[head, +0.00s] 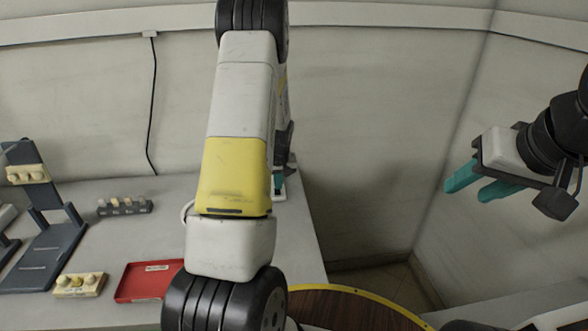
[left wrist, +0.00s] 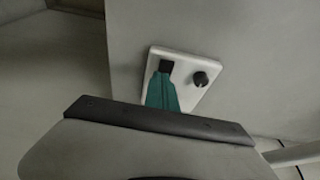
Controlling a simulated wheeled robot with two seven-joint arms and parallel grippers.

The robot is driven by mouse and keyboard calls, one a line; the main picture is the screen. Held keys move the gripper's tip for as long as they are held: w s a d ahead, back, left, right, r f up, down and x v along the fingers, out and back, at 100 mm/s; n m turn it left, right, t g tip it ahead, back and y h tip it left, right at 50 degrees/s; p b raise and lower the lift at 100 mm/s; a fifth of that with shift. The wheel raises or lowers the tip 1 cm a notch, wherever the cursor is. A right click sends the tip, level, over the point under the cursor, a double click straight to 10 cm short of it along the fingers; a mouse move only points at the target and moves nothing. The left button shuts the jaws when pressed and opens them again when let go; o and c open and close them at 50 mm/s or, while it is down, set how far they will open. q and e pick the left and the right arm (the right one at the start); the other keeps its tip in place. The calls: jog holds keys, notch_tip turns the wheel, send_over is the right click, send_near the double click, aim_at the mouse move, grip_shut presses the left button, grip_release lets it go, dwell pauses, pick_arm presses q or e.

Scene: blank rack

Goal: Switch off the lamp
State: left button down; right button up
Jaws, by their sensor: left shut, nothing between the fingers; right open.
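A white switch plate (left wrist: 200,92) shows in the left wrist view, with a round black knob (left wrist: 201,78) and a dark square part (left wrist: 166,66). My left gripper (left wrist: 163,75) is shut and empty, its teal fingertips over the plate just below the dark square part. I cannot tell whether they touch it. In the head view my left arm hides most of this gripper. No lamp can be made out for certain in either view. My right gripper (head: 464,190) is open and empty at the right, in the air away from the table.
A grey table (head: 110,235) carries a red tray (head: 146,282), a small dark rack with pale pieces (head: 124,207), a beige block with knobs (head: 80,284) and a dark stand (head: 45,250). A black cable (head: 152,105) hangs down the wall. A round brown top (head: 345,311) is at the front.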

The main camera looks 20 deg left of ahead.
pick_arm(q)
jog(key=shift+f, duration=0.15)
dwell(0.4)
jog(key=shift+s, duration=0.15)
jog(key=shift+s+d, duration=0.35)
jog(key=shift+s, duration=0.25)
jog(key=shift+w, duration=0.1)
jog(key=shift+r, duration=0.2)
jog(key=v, duration=0.4)
jog(key=shift+w+a+r, duration=0.15)
jog(key=shift+w+r, duration=0.05)
jog(key=shift+w, duration=0.05)
jog(key=s+v, duration=0.1)
jog(key=v, duration=0.8)
jog(key=shift+s+d, duration=0.25)
jog(key=shift+d, duration=0.15)
